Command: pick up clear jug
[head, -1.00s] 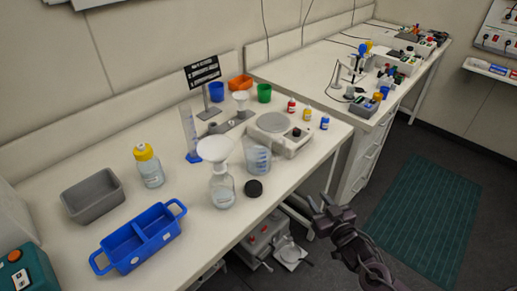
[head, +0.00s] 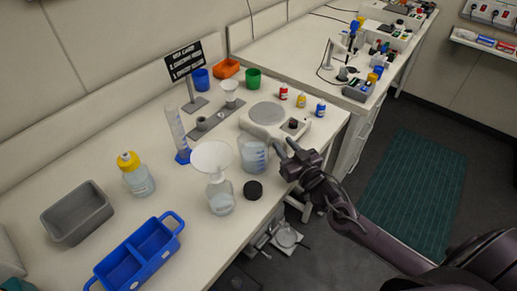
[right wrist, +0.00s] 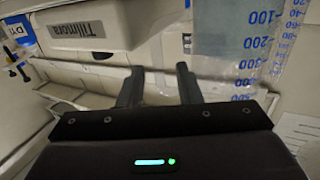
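The clear jug (head: 253,156) is a see-through beaker with blue marks. It stands upright on the bench, right of a funnel-topped bottle and in front of the scale. In the right wrist view the jug (right wrist: 235,45) fills the upper right, with blue numbers on its wall. My right gripper (head: 283,151) is at the bench's front edge, just right of the jug, with its fingers apart and pointing toward it. In the right wrist view the two fingers (right wrist: 158,85) are spread with nothing between them. My left gripper is not in view.
A bottle (head: 221,195) with a white funnel (head: 211,157) stands left of the jug. The scale (head: 268,120) is behind. A blue tray (head: 140,256) and grey bin (head: 77,213) are at left.

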